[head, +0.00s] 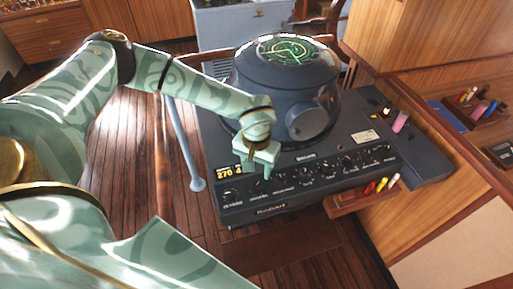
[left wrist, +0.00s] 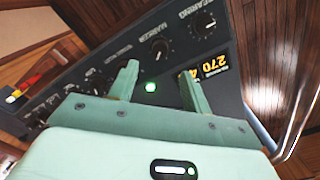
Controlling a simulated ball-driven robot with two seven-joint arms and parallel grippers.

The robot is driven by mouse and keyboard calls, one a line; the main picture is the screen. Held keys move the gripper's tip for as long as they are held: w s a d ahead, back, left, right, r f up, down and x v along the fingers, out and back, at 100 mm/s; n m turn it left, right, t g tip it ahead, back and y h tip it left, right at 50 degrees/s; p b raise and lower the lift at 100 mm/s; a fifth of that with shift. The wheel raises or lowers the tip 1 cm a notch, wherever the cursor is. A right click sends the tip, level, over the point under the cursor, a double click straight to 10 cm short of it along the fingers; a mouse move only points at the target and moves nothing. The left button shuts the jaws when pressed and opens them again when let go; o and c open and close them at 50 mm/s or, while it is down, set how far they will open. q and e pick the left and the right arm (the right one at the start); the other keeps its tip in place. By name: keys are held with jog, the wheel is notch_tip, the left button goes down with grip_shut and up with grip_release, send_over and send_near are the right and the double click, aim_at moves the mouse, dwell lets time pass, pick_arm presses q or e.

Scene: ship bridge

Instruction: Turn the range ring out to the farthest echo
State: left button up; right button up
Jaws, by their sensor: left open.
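The radar console (head: 225,140) has a domed top with a round screen (head: 288,50) showing green rings and echoes, too small to read. A row of dark knobs (head: 305,173) runs along its sloped front panel. My left gripper (head: 266,172) points down over the left part of this row, by the yellow readout (head: 229,172), and hides part of the panel. In the left wrist view its open fingers (left wrist: 158,82) hold nothing; a green-white light shows between them. A knob marked "marker" (left wrist: 163,50) and one marked "bearing" (left wrist: 203,22) lie beyond the fingers. My right gripper is not in view.
A wooden tray (head: 360,197) with colored pens hangs at the console's front right. A pink item (head: 400,121) stands on its right side. A pale rail (head: 184,145) rises left of the console. Wooden cabinets stand at right; the plank floor (head: 120,130) is open at left.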

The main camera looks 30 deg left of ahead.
pick_arm(q)
notch_tip(320, 180, up, 8)
jog(key=shift+r, duration=0.15)
dwell(0.6)
